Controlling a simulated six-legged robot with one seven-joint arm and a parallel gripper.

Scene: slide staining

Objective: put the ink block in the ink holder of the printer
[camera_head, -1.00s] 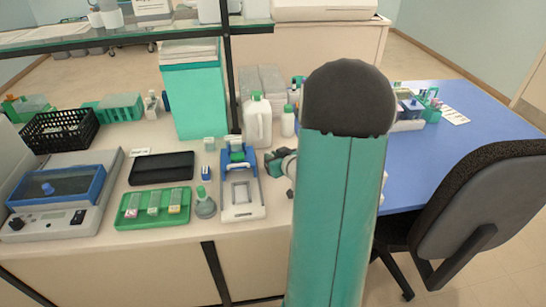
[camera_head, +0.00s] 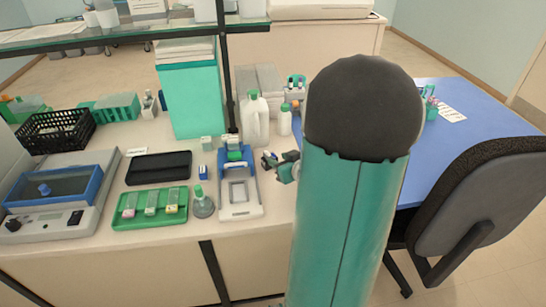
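The blue and white device with a frame-like tray, which looks like the printer (camera_head: 240,193), stands near the front edge of the bench. Green parts show at its back end; I cannot make out the ink holder. A small blue and white block (camera_head: 203,173), possibly the ink block, stands on the bench left of the device. My gripper (camera_head: 268,161) is just right of the device, apart from the small block. It is small in view and partly hidden by my arm. I cannot tell whether its fingers are apart or hold anything.
A green tray with slides (camera_head: 150,222), a grey flask (camera_head: 202,208) and a black case (camera_head: 159,168) lie left of the printer. A white jug (camera_head: 254,122) and a small white bottle (camera_head: 284,122) stand behind. A dark chair (camera_head: 480,195) is at the right.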

